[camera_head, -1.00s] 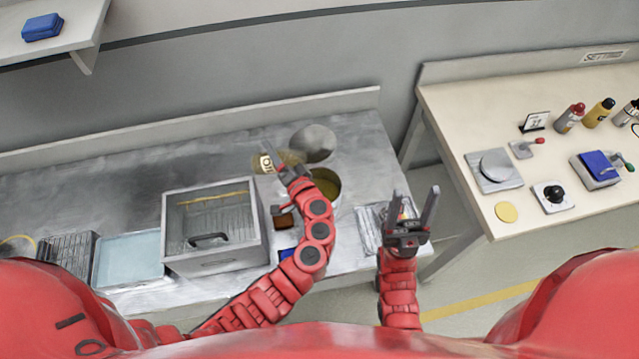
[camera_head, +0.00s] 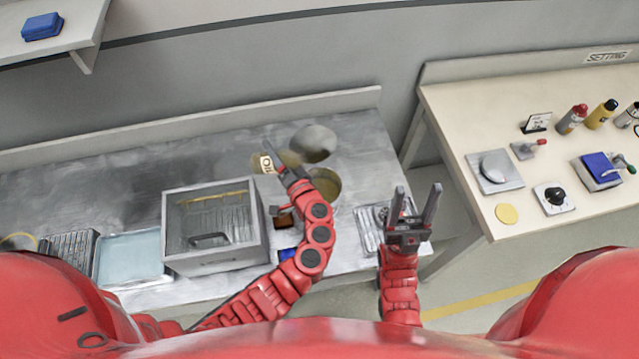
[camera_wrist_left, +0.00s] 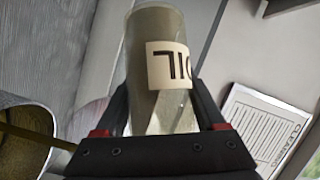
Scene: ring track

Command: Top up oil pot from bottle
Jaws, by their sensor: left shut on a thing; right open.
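The oil bottle (camera_wrist_left: 155,35), clear with a yellowish tint and a white OIL label, is between the fingers of my left gripper (camera_wrist_left: 158,125) in the left wrist view. In the head view the bottle (camera_head: 267,162) is tilted over the metal counter, and my left gripper (camera_head: 283,165) is shut on it. The oil pot (camera_head: 327,184) is a round pot with yellowish oil, just right of the gripper. Its rim also shows in the left wrist view (camera_wrist_left: 52,120). A round grey lid (camera_head: 314,143) is behind the pot. My right gripper (camera_head: 415,205) is open and empty, right of the pot.
A pale tray (camera_head: 130,262) is further left. A metal tray (camera_head: 370,228) lies near the counter's right end. A separate table (camera_head: 530,95) with bottles and devices is on the right.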

